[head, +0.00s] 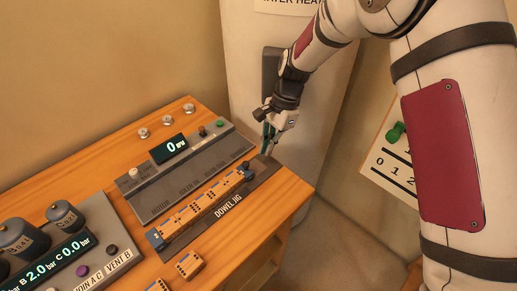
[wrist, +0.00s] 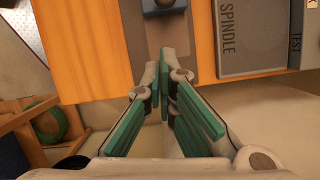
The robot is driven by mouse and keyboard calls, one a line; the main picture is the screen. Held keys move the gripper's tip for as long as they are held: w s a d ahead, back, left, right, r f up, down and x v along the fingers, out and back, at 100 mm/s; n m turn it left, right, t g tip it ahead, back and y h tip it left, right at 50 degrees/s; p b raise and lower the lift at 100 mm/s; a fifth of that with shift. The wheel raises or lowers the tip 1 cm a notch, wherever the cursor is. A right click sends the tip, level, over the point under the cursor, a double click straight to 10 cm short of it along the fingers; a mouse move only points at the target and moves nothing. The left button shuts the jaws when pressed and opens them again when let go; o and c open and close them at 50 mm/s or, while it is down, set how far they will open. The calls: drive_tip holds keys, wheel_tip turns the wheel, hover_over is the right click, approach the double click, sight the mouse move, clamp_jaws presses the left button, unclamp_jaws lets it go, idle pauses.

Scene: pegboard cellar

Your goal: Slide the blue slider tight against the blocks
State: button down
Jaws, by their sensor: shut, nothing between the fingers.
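The dowel jig (head: 211,223) is a dark plate on the wooden bench, carrying a row of orange blocks (head: 200,205) with dark dots. A blue end piece (head: 154,239) stands at the row's near left end. The blue slider (head: 246,167) is at the far right end of the row; whether it touches the last block is too small to tell. In the wrist view the slider (wrist: 163,6) shows at the top edge. My gripper (head: 269,147) is shut and empty, just beyond the jig's right end. In the wrist view its green-padded fingers (wrist: 163,68) point toward the slider, apart from it.
A grey spindle panel (head: 190,165) with a green button lies behind the jig. A grey gauge panel (head: 105,240) stands at left. Several small metal knobs (head: 166,120) stand at the back. The bench ends close by my gripper.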

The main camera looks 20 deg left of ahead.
drive_tip(key=d+r+n+t+b, duration=0.1)
drive_tip(key=d+r, duration=0.4)
drive_tip(key=r, duration=0.4)
drive_tip(key=d+r+t, duration=0.1)
drive_tip(key=d+r, duration=0.3)
drive_tip(key=r, duration=0.5)
drive_tip(key=s+d+r+n+t+h, duration=0.1)
drive_tip(key=s+d+r+n+t, duration=0.1)
drive_tip(key=s+d+r, duration=0.4)
drive_tip(key=s+d+r+n+t, duration=0.1)
drive_tip(key=s+d+r+n, duration=0.15)
drive_tip(key=s+d, duration=0.65)
drive_tip(key=s+d+f+n+t+h, duration=0.1)
drive_tip(key=s+d+n+t, duration=0.1)
drive_tip(key=s+d, duration=0.4)
drive_tip(key=shift+s+d+f, duration=0.25)
drive_tip(key=shift+s+d, duration=0.05)
drive_tip(key=shift+s, duration=1)
